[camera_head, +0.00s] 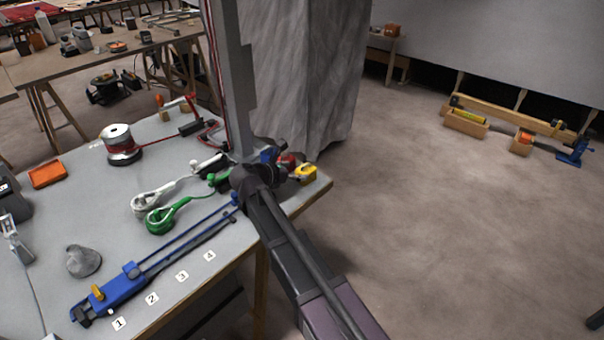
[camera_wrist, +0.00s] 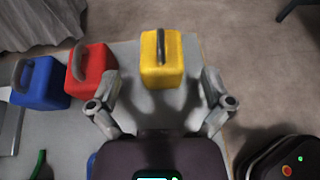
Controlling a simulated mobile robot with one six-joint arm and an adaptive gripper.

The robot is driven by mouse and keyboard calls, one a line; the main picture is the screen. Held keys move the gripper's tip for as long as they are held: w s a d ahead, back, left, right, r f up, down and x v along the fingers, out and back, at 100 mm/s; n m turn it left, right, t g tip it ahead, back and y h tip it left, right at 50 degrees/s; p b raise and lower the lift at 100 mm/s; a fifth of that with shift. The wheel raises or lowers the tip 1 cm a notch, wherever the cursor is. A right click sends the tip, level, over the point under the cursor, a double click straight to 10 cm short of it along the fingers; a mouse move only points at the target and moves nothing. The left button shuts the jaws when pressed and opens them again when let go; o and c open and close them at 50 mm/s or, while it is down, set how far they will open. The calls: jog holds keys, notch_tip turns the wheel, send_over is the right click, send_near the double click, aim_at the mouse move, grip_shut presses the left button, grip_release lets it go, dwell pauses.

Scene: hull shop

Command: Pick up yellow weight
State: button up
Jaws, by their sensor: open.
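The yellow weight (camera_wrist: 162,62) is a block with a dark handle on top. In the wrist view it stands upright near the table corner, ahead of and between the fingers of my gripper (camera_wrist: 160,100). The fingers are spread apart, and I see no contact with the weight. In the head view the yellow weight (camera_head: 306,174) shows just right of my gripper (camera_head: 268,168), near the table's far right corner. My gripper and arm partly hide that area.
A red weight (camera_wrist: 92,72) and a blue weight (camera_wrist: 40,82) stand left of the yellow one. A grey curtain (camera_head: 305,80) hangs behind the corner. Green rope (camera_head: 168,217) and a blue clamp-like tool (camera_head: 125,284) lie on the table (camera_head: 205,285). Open floor lies to the right.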

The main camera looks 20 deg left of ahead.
aim_at(301, 170)
jog(key=b+x, duration=0.2)
jog(key=x, duration=0.1)
jog(key=shift+f, duration=0.45)
jog(key=shift+x, duration=0.9)
jog(key=shift+r, duration=0.15)
jog(key=c, duration=1.3)
jog(key=shift+r, duration=0.2)
jog(key=shift+c, duration=0.2)
notch_tip(301, 170, up, 10)
jog(key=p, duration=0.9)
jog(key=shift+f+p, duration=0.2)
jog(key=shift+p, duration=0.2)
